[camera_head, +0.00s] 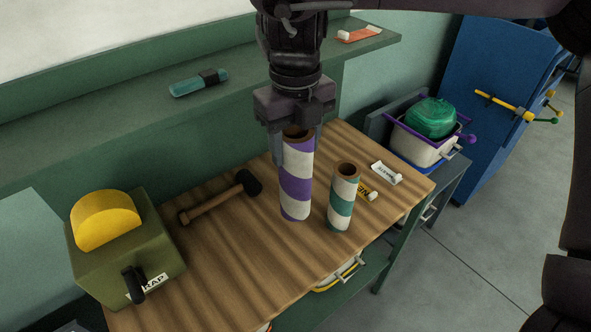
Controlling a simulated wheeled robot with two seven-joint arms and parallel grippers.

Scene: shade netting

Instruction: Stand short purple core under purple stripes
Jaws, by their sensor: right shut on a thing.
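A core with purple and white spiral stripes (295,185) is upright over the wooden bench top. My right gripper (298,143) comes down from above and is shut on its upper end. I cannot tell whether its lower end touches the wood. A shorter-looking core with teal and white stripes (342,200) stands upright just to its right, a small gap apart. My left gripper is not in view.
The wooden bench top (235,265) bears a dark-headed mallet (222,197), a yellow label (368,192) and a white label holder (386,173). An olive box with a yellow top (130,245) is at left. A teal bottle-like item (198,83) lies on the green shelf (120,105). The front middle is clear.

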